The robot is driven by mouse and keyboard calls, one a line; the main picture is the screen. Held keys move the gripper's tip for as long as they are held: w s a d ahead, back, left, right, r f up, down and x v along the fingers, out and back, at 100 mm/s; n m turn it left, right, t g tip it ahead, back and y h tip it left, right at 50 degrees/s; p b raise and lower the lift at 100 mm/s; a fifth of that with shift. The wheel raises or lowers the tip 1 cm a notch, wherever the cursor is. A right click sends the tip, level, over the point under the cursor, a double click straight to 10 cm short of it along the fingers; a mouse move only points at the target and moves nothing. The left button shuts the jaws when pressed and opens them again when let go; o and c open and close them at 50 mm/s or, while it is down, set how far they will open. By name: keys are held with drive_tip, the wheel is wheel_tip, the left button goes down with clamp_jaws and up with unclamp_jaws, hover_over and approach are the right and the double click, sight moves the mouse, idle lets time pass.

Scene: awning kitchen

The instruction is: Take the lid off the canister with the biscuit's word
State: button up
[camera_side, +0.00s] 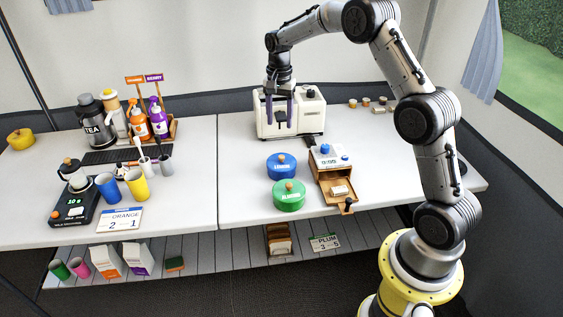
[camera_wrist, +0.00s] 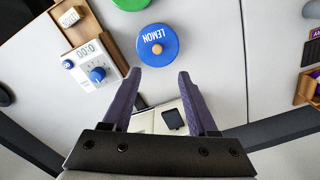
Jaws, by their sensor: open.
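A blue canister lid (camera_side: 281,161) with a wooden knob lies on the right worktop; in the wrist view this lid (camera_wrist: 165,38) reads LEMON. A green canister lid (camera_side: 289,188), also wooden-knobbed, is just in front; its word is too small to read surely, and only its edge (camera_wrist: 127,4) shows in the wrist view. My gripper (camera_side: 281,120) is open and empty, pointing down by the toaster, behind both canisters. Its purple fingers (camera_wrist: 159,80) show in the wrist view.
A cream toaster (camera_side: 302,115) stands at the back, close to my gripper. A white timer box with a blue knob (camera_side: 327,156) sits behind the open drawer (camera_side: 346,203), right of the canisters. The worktop left of the canisters (camera_side: 240,170) is clear.

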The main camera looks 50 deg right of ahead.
hover_over(282, 156)
drive_tip(key=f, duration=0.7)
drive_tip(key=shift+w+a+f, duration=0.15)
drive_tip(key=shift+w+f, duration=0.1)
drive_tip(key=shift+w, duration=0.1)
drive_tip(key=shift+s+f, duration=0.15)
drive_tip(key=shift+f, duration=1.2)
drive_tip(key=shift+s+f, duration=0.1)
drive_tip(key=shift+f, duration=1.2)
clamp_jaws()
